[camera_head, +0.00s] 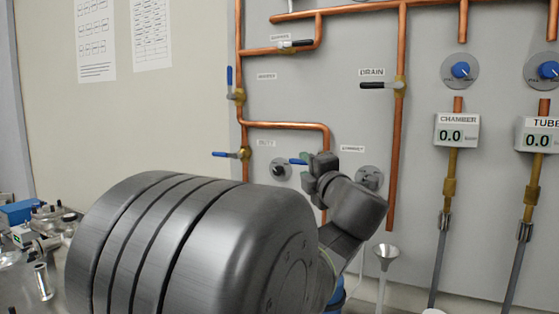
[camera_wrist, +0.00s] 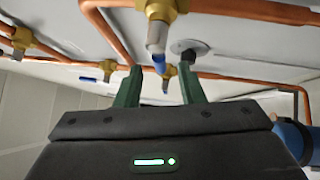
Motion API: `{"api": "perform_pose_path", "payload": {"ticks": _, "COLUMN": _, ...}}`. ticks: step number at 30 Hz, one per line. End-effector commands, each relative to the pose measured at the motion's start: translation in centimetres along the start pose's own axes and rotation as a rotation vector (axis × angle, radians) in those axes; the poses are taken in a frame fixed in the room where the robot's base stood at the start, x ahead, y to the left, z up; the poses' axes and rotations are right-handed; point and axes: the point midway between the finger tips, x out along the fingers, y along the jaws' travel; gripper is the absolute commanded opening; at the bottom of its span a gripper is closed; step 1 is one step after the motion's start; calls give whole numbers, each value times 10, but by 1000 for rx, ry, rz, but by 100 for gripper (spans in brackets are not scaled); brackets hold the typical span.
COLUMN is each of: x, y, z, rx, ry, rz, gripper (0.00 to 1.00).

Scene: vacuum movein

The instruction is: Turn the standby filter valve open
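A blue-handled valve (camera_head: 298,161) shows on the wall piping beside my gripper (camera_head: 305,172). Its handle points left, and its body is hidden behind the gripper. The nearby label is too small to read, so I cannot tell for sure which valve is the standby filter valve. In the wrist view, the two green fingers of my gripper (camera_wrist: 160,72) stand apart. A blue handle end (camera_wrist: 159,63) shows at the gap between the fingertips, with a brass valve and another handle around it. I see no grip on any handle.
Other valves are a blue lever pointing left (camera_head: 225,154), an upright blue lever (camera_head: 229,77) and the black drain lever (camera_head: 373,85). Copper pipes (camera_head: 396,150) run along the wall. A cluttered bench (camera_head: 20,275) is at left.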

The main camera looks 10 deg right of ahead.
Motion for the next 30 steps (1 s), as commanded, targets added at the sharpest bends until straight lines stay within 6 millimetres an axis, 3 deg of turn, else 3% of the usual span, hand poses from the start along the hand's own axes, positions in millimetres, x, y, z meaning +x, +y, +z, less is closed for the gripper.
{"api": "perform_pose_path", "payload": {"ticks": 3, "x": 25, "y": 0, "z": -1, "rx": 3, "ry": 4, "rz": 1, "gripper": 35}}
{"api": "perform_pose_path", "payload": {"ticks": 9, "x": 51, "y": 0, "z": 0, "rx": 1, "ry": 2, "rz": 1, "gripper": 35}}
{"api": "perform_pose_path", "payload": {"ticks": 22, "x": 60, "y": 0, "z": 0, "rx": 1, "ry": -1, "rz": 0, "gripper": 35}}
{"api": "perform_pose_path", "payload": {"ticks": 27, "x": 60, "y": 0, "z": 0, "rx": 1, "ry": -1, "rz": 0, "gripper": 2}}
{"api": "perform_pose_path", "payload": {"ticks": 30, "x": 60, "y": 0, "z": 0, "rx": 2, "ry": -1, "rz": 0, "gripper": 0}}
